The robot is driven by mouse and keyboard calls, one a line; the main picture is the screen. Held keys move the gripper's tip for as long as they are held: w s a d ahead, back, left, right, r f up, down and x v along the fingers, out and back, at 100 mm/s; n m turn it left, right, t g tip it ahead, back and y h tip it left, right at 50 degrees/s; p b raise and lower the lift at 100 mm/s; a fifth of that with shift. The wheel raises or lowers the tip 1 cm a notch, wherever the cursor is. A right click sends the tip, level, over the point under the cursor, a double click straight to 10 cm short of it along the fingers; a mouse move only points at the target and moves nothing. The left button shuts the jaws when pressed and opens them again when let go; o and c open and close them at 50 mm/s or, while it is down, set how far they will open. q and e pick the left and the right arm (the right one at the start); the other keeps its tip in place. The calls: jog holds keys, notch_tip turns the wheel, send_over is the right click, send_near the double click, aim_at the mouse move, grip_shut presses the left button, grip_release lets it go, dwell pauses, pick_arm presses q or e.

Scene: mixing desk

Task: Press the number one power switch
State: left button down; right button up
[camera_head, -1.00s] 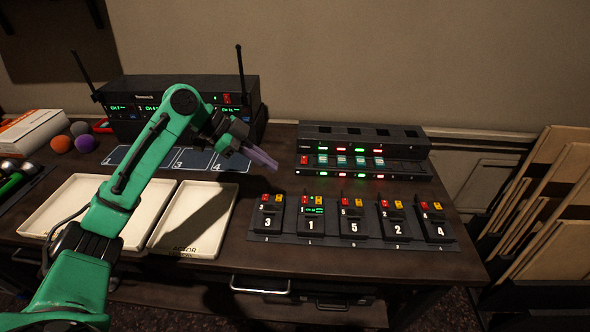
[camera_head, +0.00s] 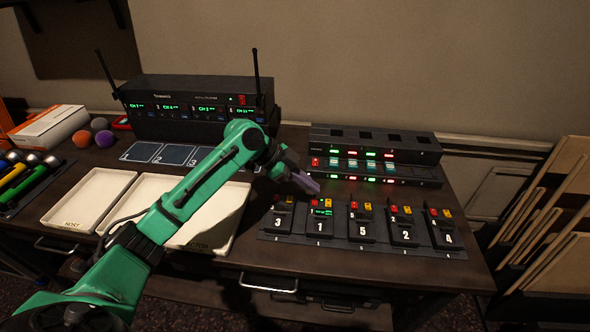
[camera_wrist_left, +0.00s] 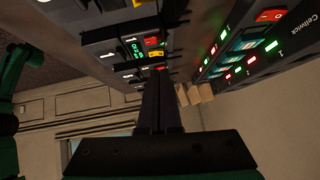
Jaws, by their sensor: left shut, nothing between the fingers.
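The number 1 pack (camera_head: 320,229) is a black unit standing second from the left in a row on a dark mat, with a lit green display and a small red switch (camera_head: 314,202) on top. My left gripper (camera_head: 309,184) is shut and empty, its purple-looking fingertips just above and behind the top of pack 1. In the left wrist view the shut fingers (camera_wrist_left: 160,100) point toward a pack with a green display (camera_wrist_left: 130,48) and red and yellow parts. Whether the fingertips touch anything cannot be told. My right gripper is not in view.
Packs 3 (camera_head: 279,222) and 5 (camera_head: 363,228) stand close on either side of pack 1. A black rack with red and green lights (camera_head: 375,155) stands behind the row. Cream trays (camera_head: 90,200) lie to the left, and a black receiver unit (camera_head: 195,97) with antennas is behind.

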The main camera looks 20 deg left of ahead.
aim_at(321, 202)
pick_arm(q)
jog(key=f, duration=0.3)
jog(key=shift+w+a+f, duration=0.15)
jog(key=shift+w+a, duration=0.05)
jog(key=shift+a, duration=0.05)
jog(key=shift+f, duration=0.1)
